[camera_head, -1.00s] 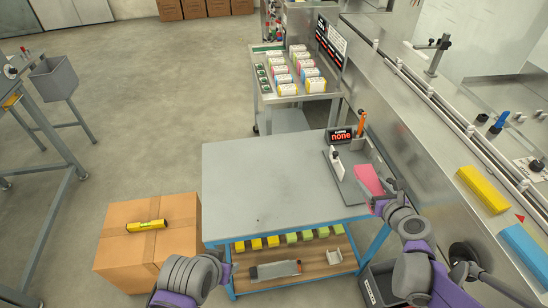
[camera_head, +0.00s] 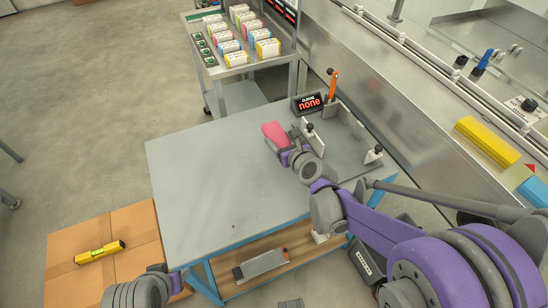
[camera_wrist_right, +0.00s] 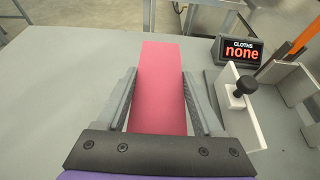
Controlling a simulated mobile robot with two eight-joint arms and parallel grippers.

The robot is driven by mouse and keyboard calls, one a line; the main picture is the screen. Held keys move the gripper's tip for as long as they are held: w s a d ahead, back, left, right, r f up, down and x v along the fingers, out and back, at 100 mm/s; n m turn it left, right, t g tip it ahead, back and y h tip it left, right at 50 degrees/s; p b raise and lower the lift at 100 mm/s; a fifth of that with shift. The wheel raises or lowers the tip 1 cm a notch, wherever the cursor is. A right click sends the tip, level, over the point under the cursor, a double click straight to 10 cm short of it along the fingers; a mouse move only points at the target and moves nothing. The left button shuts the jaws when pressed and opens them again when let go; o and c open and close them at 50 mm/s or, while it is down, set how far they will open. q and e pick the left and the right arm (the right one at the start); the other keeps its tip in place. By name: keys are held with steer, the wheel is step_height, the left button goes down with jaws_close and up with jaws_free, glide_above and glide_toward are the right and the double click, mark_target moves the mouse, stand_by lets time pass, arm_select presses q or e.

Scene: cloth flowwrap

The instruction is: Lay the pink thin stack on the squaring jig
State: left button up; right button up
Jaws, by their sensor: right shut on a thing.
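The pink thin stack (camera_head: 273,132) is a flat pink slab between the fingers of my right gripper (camera_head: 283,148). In the right wrist view the pink stack (camera_wrist_right: 163,85) lies lengthwise between both fingers of the gripper (camera_wrist_right: 165,105). It is over the grey table, left of the squaring jig. The jig shows a white upright plate with a black knob (camera_head: 313,142), and it also shows in the right wrist view (camera_wrist_right: 238,112). My arm hides part of the jig. My left gripper (camera_head: 174,284) is at the lower left, its fingers too small to read.
A black sign reading "CLOTHS none" (camera_head: 308,104) stands behind the jig, beside an orange upright (camera_head: 333,86). The grey table (camera_head: 205,165) is bare at left. A cart (camera_head: 225,73) with several packs is behind. A steel machine (camera_head: 400,90) borders the right.

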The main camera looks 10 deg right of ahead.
steer(key=shift+w+f+b, duration=0.1)
steer(key=shift+f+b, duration=0.5)
steer(key=shift+f, duration=2.85)
steer(key=shift+f, duration=0.2)
steer(key=o, duration=1.3)
steer(key=shift+r, duration=0.1)
